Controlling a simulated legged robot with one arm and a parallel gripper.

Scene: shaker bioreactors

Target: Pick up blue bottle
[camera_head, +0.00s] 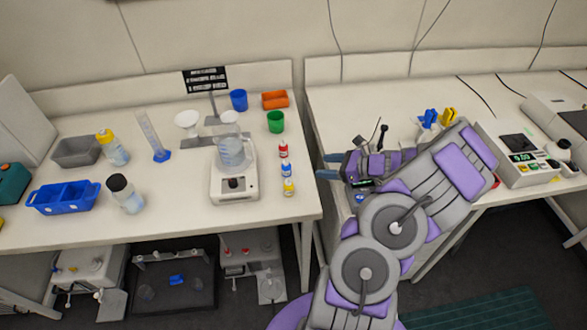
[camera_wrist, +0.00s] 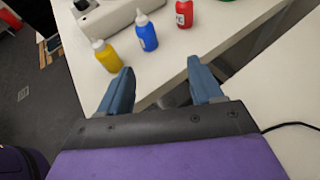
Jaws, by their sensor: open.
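The blue bottle (camera_head: 286,170) stands upright on the left table, in a row between a red bottle (camera_head: 283,149) and a yellow bottle (camera_head: 289,187). In the wrist view the blue bottle (camera_wrist: 146,32) has a white cap and stands beyond my fingertips, between the yellow bottle (camera_wrist: 106,56) and the red bottle (camera_wrist: 184,13). My gripper (camera_head: 328,166) is to the right of the bottles, near the table's right edge. In the wrist view my gripper (camera_wrist: 162,82) has its two blue fingers wide apart with nothing between them.
A white stirrer (camera_head: 234,184) with a glass beaker (camera_head: 231,152) stands left of the bottles. A green cup (camera_head: 275,121) is behind them. A narrow gap separates the left table (camera_head: 180,220) from the right table (camera_head: 335,100).

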